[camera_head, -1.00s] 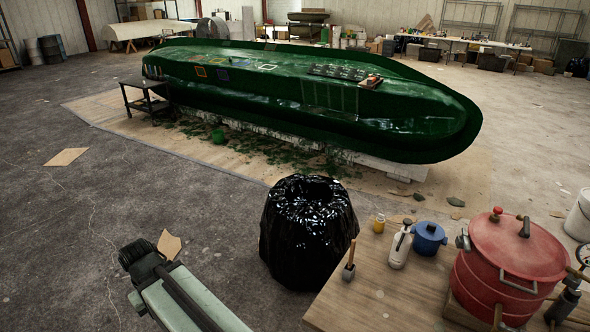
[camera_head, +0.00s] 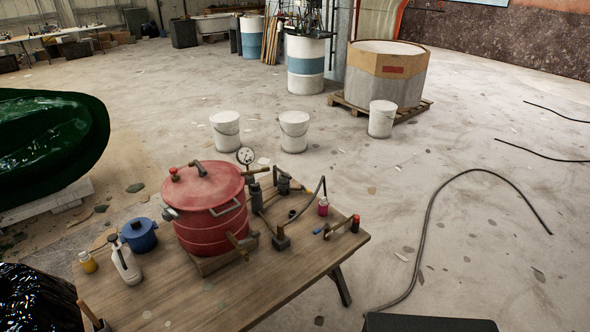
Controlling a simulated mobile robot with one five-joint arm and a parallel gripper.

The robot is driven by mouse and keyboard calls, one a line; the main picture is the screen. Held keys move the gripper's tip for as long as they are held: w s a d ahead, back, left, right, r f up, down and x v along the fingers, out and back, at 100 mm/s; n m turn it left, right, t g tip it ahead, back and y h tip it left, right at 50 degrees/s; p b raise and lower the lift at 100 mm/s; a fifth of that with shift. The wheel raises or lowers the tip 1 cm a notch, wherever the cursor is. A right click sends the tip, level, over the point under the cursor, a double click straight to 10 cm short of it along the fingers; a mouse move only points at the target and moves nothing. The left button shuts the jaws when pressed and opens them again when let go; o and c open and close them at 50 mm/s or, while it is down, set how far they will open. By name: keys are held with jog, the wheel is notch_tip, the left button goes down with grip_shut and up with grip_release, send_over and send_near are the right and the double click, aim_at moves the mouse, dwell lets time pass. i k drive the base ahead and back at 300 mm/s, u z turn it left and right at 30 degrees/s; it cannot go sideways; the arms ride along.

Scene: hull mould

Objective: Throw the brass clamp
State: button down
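I cannot pick out the brass clamp for certain. A red lidded pot (camera_head: 208,232) stands on the wooden table (camera_head: 290,297), with several small clamp-like fittings around its lid. A brownish-handled fitting (camera_head: 239,243) is at its front right. Dark metal tools lie to the right of the pot, including an upright piece with a curved hose (camera_head: 281,239) and a red-tipped piece (camera_head: 354,224) at the table's right edge. They are too small to tell whether one is brass. My gripper is not in view.
A blue pot (camera_head: 139,236), a white spray bottle (camera_head: 126,264) and a small yellow jar (camera_head: 88,262) stand left of the red pot. A black bag-covered bin (camera_head: 40,305) is at lower left. White buckets (camera_head: 293,131) stand behind.

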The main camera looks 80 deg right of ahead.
aim_at(267, 168)
jog(key=u, duration=1.5)
jog(key=k, duration=2.75)
jog(key=z, duration=0.7)
